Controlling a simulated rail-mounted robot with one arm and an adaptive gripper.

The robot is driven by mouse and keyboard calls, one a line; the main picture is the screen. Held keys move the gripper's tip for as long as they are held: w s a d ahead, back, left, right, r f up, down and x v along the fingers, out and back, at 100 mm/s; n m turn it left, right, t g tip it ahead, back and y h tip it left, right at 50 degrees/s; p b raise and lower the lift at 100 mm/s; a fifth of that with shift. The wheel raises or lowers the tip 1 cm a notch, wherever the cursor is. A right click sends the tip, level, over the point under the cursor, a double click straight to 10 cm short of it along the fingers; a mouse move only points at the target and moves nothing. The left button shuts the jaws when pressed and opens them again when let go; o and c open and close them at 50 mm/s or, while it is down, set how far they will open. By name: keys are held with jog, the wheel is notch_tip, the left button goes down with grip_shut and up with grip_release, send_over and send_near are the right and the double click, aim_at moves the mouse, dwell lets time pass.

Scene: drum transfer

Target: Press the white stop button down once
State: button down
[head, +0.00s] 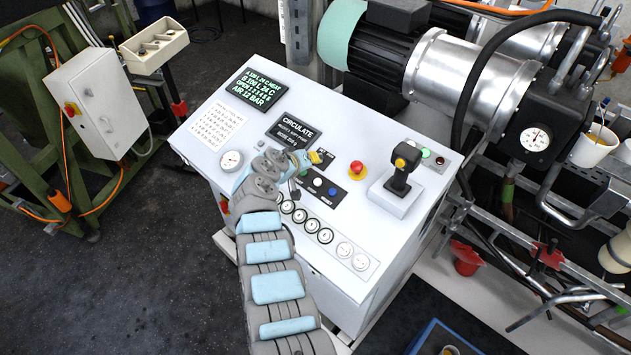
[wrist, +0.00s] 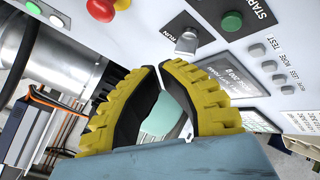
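In the head view, a white button (head: 317,182) sits on a small dark plate beside a blue button (head: 332,190). Another white button (head: 411,143) is on a strip behind the joystick. I cannot read which one is labelled stop. My gripper (head: 312,158) is over the console's middle, just behind and left of the dark plate. In the wrist view its yellow and black fingers (wrist: 158,72) have their tips together, with nothing seen held. There, a white button (wrist: 56,21) shows at upper left, apart from the fingers.
In the wrist view, a green button (wrist: 232,20) and a silver switch (wrist: 187,40) lie beyond the fingertips. A large motor (head: 385,45) stands behind.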

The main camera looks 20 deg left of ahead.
jog(key=b, duration=0.7)
send_over(318, 182)
jog(key=f, duration=0.6)
jog(key=shift+s+a+f, duration=0.2)
jog(key=shift+s, duration=0.2)
jog(key=f+b, duration=0.1)
jog(key=w+f+b, duration=0.1)
jog(key=b, duration=0.1)
jog(key=shift+d, duration=0.15)
jog(key=c, duration=1.8)
grip_release()
jog(key=shift+f, duration=0.1)
grip_shut()
jog(key=shift+d+f+b, duration=0.1)
jog(key=shift+f+b, duration=0.2)
jog(key=shift+b, duration=0.3)
jog(key=shift+w+f+b, duration=0.2)
jog(key=shift+f+b, duration=0.25)
jog(key=shift+b, duration=0.25)
jog(key=shift+r, duration=0.1)
jog(key=shift+s+r+p, duration=0.3)
jog(key=shift+r+p, duration=0.5)
jog(key=shift+p, duration=0.25)
